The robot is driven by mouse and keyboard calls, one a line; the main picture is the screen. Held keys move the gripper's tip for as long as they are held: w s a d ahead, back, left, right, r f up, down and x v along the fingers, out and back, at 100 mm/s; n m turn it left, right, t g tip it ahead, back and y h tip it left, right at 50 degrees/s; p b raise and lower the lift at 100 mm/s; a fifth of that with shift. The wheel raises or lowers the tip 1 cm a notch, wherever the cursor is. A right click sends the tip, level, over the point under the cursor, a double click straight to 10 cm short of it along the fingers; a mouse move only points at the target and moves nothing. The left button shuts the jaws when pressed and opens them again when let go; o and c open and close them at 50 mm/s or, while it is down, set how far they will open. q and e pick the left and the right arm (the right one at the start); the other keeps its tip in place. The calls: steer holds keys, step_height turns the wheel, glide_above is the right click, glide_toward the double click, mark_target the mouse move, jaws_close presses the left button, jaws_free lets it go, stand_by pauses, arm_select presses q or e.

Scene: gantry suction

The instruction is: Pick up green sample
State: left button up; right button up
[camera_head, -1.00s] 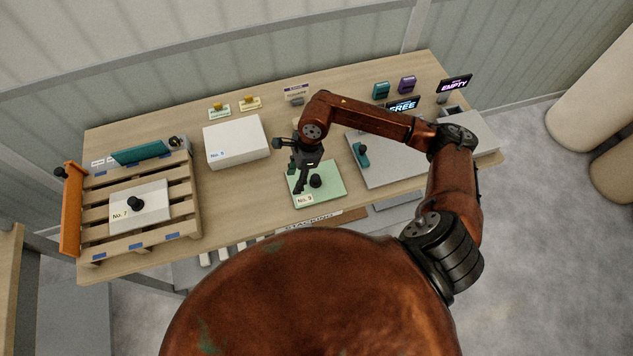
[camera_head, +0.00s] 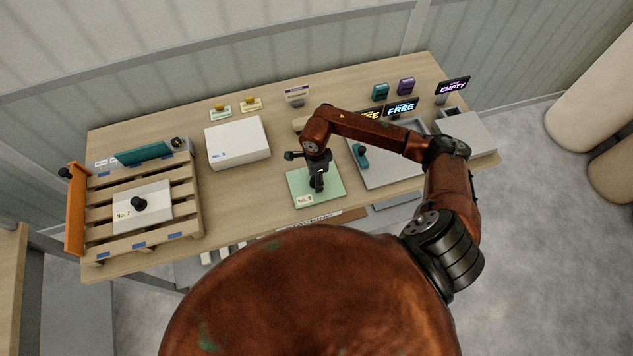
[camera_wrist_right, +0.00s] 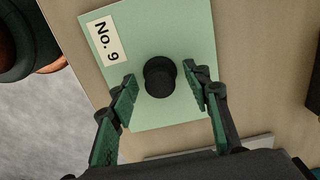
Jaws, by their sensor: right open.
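The green sample (camera_head: 330,192) is a flat pale green plate marked "No. 9" lying on the table, with a black round knob on top. In the right wrist view the green sample (camera_wrist_right: 190,30) fills the middle, and its black knob (camera_wrist_right: 160,77) sits between my two fingers. My right gripper (camera_head: 318,184) is directly above the plate. In the wrist view my right gripper (camera_wrist_right: 160,92) is open, its green-padded fingers on either side of the knob with gaps. The left gripper is not in view.
A white box (camera_head: 237,143) stands left of the plate. A grey tray (camera_head: 385,172) with a teal handled piece lies close to its right. A wooden pallet (camera_head: 185,205) bears a white "No. 7" plate (camera_head: 155,212). Small signs stand along the back. Table shows bare between the pallet and green plate.

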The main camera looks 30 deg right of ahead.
steer(key=shift+c, duration=0.2)
jaws_close()
stand_by(0.3)
steer(key=shift+r, duration=0.1)
